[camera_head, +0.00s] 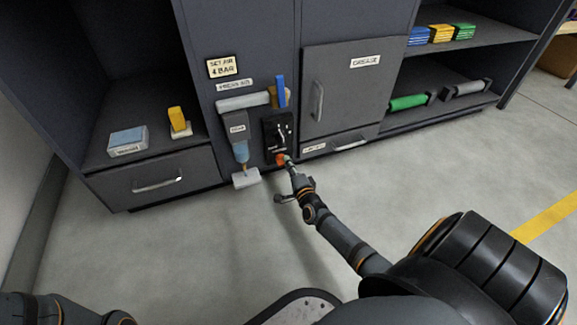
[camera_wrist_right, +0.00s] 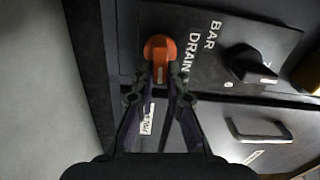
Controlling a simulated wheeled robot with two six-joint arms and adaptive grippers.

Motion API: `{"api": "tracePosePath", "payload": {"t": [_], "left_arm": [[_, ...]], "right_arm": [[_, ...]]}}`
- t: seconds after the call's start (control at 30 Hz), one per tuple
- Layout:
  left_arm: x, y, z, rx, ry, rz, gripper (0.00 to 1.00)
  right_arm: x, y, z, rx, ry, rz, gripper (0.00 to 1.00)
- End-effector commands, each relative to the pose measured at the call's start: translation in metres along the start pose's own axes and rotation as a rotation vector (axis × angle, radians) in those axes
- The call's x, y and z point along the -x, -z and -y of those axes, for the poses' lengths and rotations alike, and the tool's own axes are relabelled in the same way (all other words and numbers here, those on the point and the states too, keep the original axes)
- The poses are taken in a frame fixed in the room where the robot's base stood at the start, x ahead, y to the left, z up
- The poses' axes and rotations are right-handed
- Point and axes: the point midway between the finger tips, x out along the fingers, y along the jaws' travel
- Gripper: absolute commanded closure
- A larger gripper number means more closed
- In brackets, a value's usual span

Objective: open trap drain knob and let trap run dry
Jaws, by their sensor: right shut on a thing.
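The orange drain knob (camera_head: 281,159) sits at the bottom of a black panel (camera_head: 270,135) low on the cabinet front. In the right wrist view the same orange knob (camera_wrist_right: 158,46) lies beside the word DRAIN. My right gripper (camera_head: 287,162) is shut on the knob's orange handle, its fingertips (camera_wrist_right: 160,78) on either side of it. The trap (camera_head: 241,151), a clear bowl with blue in it, hangs left of the panel. A small white tray (camera_head: 246,179) is below it. My left gripper is out of view.
A black dial (camera_wrist_right: 248,64) is beside the drain knob. A blue lever (camera_head: 281,91) stands above the panel. A closed door (camera_head: 340,92) and drawers flank it. The floor (camera_head: 210,235) in front is clear.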

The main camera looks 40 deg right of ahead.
Motion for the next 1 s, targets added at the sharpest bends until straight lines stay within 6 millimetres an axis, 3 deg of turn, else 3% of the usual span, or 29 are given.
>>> {"api": "tracePosePath", "payload": {"t": [0.33, 0.83, 0.87, 1.0], "left_arm": [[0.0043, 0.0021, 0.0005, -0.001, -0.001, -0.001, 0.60], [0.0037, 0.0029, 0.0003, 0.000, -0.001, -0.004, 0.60], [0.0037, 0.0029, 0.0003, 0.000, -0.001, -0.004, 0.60], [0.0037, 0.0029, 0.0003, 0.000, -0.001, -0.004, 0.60]], "right_arm": [[0.0006, -0.0001, -0.0033, -0.109, -0.002, 0.000, 1.00], [0.0006, -0.0001, -0.0033, -0.124, -0.003, 0.000, 1.00], [0.0006, -0.0001, -0.0033, -0.123, -0.003, 0.000, 0.83], [0.0005, -0.0001, -0.0031, -0.123, -0.002, 0.000, 0.64]]}}
